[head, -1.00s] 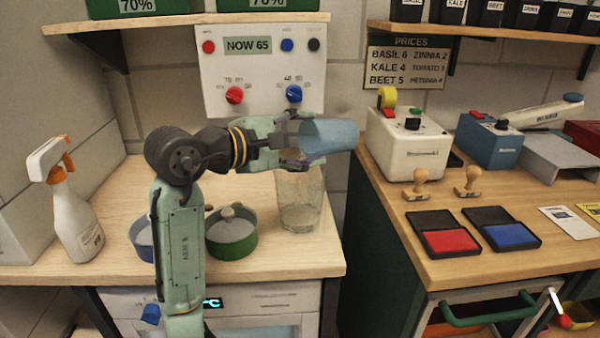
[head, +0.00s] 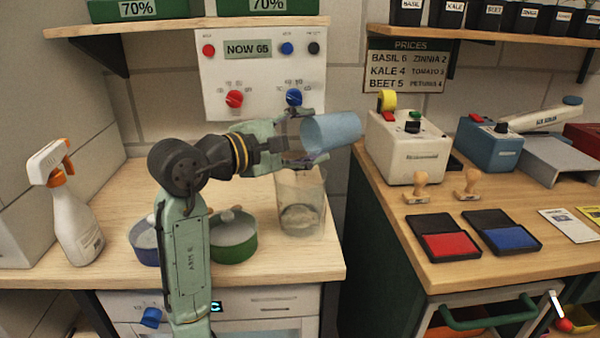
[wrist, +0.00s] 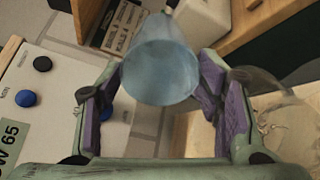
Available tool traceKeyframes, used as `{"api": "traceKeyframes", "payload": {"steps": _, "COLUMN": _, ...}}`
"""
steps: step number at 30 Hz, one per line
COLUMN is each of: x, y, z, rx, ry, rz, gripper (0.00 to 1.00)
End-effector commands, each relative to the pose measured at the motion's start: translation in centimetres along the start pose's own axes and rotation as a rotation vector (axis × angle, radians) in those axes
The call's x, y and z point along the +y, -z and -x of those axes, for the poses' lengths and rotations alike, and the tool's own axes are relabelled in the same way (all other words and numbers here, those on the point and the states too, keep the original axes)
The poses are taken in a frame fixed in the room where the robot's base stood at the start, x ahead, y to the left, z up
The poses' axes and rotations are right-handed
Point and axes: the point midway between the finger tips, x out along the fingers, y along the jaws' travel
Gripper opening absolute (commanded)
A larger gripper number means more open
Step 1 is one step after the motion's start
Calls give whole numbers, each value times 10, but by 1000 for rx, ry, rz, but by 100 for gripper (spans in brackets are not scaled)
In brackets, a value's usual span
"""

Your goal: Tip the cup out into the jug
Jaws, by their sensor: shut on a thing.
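My gripper (head: 316,137) is shut on the blue cup (head: 335,132), one finger above it and one below. The cup lies nearly on its side, tilted, above the clear jug (head: 288,187). In the wrist view the blue cup (wrist: 160,75) sits between the purple finger pads, its wide round end towards the camera. I cannot see what is inside it. The jug stands upright on the wooden bench, and a pale mass (head: 300,217) shows low inside it. The jug (wrist: 270,90) also shows at the right of the wrist view, partly behind a finger.
A green pot (head: 234,242) and a blue pot (head: 145,246) stand left of the jug, partly behind my arm. A spray bottle (head: 72,210) is at far left. A panel with knobs (head: 262,75) is behind. A gap separates the right bench (head: 400,235).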

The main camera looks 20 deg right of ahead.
Motion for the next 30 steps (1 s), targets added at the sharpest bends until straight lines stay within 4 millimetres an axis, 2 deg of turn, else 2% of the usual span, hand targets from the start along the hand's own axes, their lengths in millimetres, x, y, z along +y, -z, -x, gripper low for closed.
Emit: {"api": "traceKeyframes", "payload": {"steps": 30, "x": 1, "y": 2, "z": -2, "rx": -54, "ry": -113, "rz": 13, "gripper": 15}}
